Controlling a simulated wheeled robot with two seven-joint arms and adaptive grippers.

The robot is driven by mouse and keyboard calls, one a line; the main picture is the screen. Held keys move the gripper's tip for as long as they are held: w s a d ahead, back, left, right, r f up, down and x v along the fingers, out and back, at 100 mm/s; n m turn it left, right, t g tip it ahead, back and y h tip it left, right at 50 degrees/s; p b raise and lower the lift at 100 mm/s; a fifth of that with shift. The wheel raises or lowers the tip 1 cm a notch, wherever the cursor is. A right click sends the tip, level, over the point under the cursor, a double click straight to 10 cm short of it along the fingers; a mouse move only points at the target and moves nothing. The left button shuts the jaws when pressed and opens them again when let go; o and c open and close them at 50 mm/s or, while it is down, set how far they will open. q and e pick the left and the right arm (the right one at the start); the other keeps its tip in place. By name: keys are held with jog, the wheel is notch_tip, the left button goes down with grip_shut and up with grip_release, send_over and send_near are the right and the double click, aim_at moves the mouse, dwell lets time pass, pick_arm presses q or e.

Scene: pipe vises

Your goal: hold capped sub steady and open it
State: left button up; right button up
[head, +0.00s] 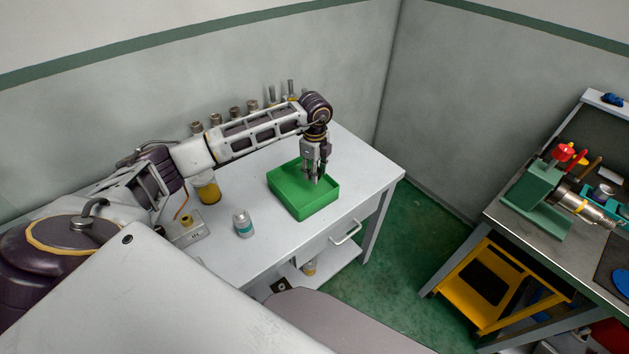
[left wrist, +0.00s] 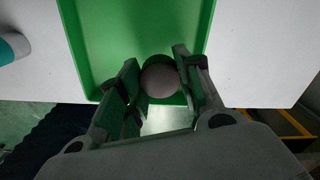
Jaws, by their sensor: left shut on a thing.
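My left gripper (head: 315,176) is over the green tray (head: 326,213) on the white table, fingers pointing down. In the left wrist view the gripper (left wrist: 160,84) is shut on a small grey round-ended thing (left wrist: 160,80), with one finger on each side. The rest of that thing is hidden, so I cannot tell what it is. At the right, a green vise (head: 532,196) on a workbench has a silver cylinder (head: 583,206) with a yellow band lying at its jaws. It looks like the capped sub, but I cannot be sure. My right gripper is not in view.
A grey and teal jar (head: 243,223) and a yellow container (head: 207,190) stand on the white table (head: 362,170). Several metal fittings line its back edge. Open green floor (head: 425,215) lies between table and workbench.

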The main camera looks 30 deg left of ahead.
aim_at(315, 187)
pick_arm(q)
jog(key=shift+f, duration=0.1)
notch_tip(315, 187, down, 4)
jog(key=shift+f+p, duration=0.1)
jog(key=shift+p, duration=0.3)
jog(key=shift+f, duration=0.3)
jog(key=shift+f, duration=0.1)
jog(key=o, duration=0.8)
jog(key=shift+o, duration=0.2)
jog(key=shift+r, duration=0.25)
notch_tip(315, 187, up, 12)
jog(key=shift+f+b, duration=0.1)
jog(key=shift+b, duration=0.95)
